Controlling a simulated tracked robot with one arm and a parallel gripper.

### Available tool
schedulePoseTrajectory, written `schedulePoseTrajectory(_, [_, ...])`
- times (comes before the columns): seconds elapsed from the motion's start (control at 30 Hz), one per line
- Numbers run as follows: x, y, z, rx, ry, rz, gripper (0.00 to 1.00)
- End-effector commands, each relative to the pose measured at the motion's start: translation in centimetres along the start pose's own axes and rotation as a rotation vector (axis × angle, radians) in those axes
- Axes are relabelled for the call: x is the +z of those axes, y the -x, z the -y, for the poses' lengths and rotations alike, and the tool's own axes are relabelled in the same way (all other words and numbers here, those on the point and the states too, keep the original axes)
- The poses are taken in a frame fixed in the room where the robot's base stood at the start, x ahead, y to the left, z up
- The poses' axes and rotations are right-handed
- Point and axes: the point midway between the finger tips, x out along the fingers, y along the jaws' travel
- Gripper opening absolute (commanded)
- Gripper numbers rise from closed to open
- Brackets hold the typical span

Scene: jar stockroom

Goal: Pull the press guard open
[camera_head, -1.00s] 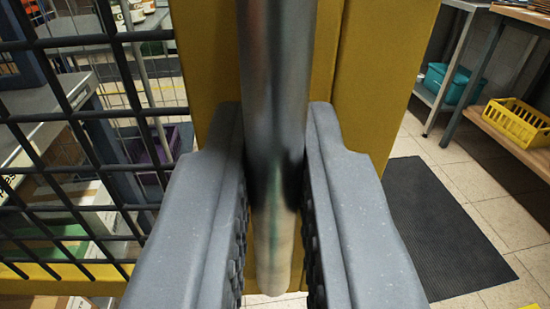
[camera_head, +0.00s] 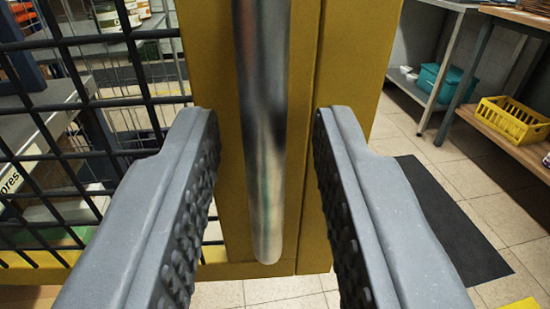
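The press guard is a yellow frame (camera_head: 212,90) with black wire mesh (camera_head: 105,110) on the left. A vertical silver bar handle (camera_head: 264,120) stands in front of the yellow frame, and its lower end shows. My gripper (camera_head: 266,125) is open, with one grey finger on each side of the bar and a clear gap on both sides. A second yellow upright (camera_head: 350,70) stands right beside the guard's frame, with a thin dark seam between them. Whether the guard stands ajar is hard to tell.
Through the mesh there is a grey bench (camera_head: 40,125) and shelves with tubs. On the right, a dark mat (camera_head: 440,215) lies on the tiled floor. A wooden shelf (camera_head: 500,140) holds a yellow crate (camera_head: 512,120); a teal bin (camera_head: 445,84) sits on a shelf behind.

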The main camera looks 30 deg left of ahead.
Motion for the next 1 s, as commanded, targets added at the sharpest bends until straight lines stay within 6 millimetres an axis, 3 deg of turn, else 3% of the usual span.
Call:
schedulePoseTrajectory(0.23, [0.0,3.9,0.0,0.001,0.0,0.004,0.27])
schedulePoseTrajectory(0.57, [0.4,6.7,-0.1,0.003,-0.001,0.0,0.27])
schedulePoseTrajectory(1.0, [0.4,7.8,-0.3,0.007,-0.001,-0.001,0.27])
